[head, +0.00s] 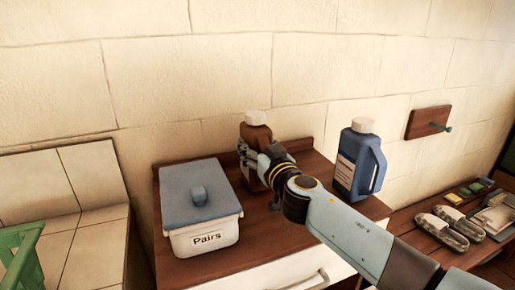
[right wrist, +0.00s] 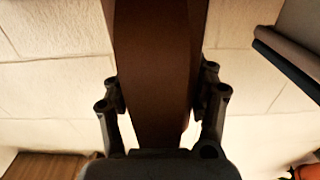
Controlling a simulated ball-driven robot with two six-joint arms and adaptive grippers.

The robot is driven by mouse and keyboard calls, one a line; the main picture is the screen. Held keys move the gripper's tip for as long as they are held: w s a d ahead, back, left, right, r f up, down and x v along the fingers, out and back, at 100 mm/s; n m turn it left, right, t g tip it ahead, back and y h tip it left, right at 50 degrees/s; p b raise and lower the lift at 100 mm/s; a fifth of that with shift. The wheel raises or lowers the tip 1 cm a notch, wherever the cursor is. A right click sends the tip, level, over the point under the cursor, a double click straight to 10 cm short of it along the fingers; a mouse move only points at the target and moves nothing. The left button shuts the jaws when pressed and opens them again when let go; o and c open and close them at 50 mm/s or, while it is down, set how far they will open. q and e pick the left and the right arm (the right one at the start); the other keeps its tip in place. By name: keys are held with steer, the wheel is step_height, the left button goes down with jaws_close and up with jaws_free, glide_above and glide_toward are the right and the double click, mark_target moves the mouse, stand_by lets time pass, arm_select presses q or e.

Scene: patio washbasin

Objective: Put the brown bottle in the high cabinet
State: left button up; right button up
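The brown bottle (head: 257,137) with a white cap stands upright at the back of a brown cabinet top, near the wall. My right gripper (head: 250,158) reaches it from the front right, with its fingers around the bottle's body. In the right wrist view the brown bottle (right wrist: 155,70) fills the space between the fingers of my right gripper (right wrist: 162,90), and both fingertips seem to touch its sides. My arm and gripper hide part of the bottle in the head view. My left gripper is out of view. No high cabinet shows in these frames.
A white box with a blue lid (head: 203,207), labelled "Pairs", stands left of the bottle. A blue jug (head: 361,165) stands right of it. A wall peg board (head: 428,122) is farther right, above a low wooden bench (head: 400,222) with slippers (head: 450,225). The front cabinet top (head: 262,245) is clear.

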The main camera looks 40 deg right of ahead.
steer(key=o, duration=0.5)
steer(key=shift+c, duration=0.2)
